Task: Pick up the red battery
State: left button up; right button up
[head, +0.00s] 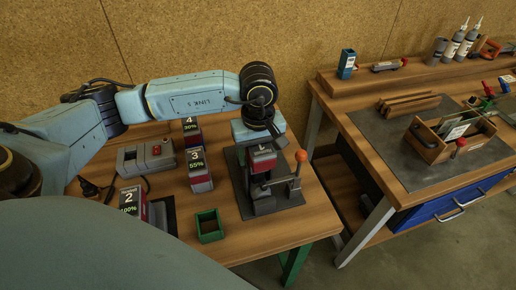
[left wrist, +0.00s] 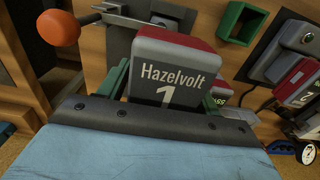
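The red-topped battery labelled "Hazelvolt 1" (left wrist: 168,68) is close in front of my left gripper in the left wrist view. In the head view this battery (head: 262,160) is just below the gripper, at the press-like stand. My left gripper (head: 262,146) has green finger parts on both sides of the battery, seen in the left wrist view (left wrist: 165,92). Whether they press on it or leave a gap, I cannot tell. Other red-and-grey batteries are number 2 (head: 132,200), number 3 (head: 198,168) and number 4 (head: 191,130). My right gripper is not in view.
The stand (head: 264,203) has an orange-knobbed lever (head: 300,157) close beside the battery. A small green open box (head: 210,226) and a grey device with a red button (head: 146,157) share the wooden table. A second bench (head: 350,110) with tools stands right, across a gap.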

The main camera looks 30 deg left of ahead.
pick_arm(q)
jog(key=c, duration=0.8)
notch_tip(320, 180, up, 10)
jog(key=shift+r+b, duration=0.1)
jog(key=shift+b, duration=0.55)
jog(key=shift+c, duration=0.2)
jog(key=o, duration=0.5)
jog(key=c, duration=0.6)
jog(key=shift+r+p, duration=1.35)
jog(key=shift+r, duration=1.6)
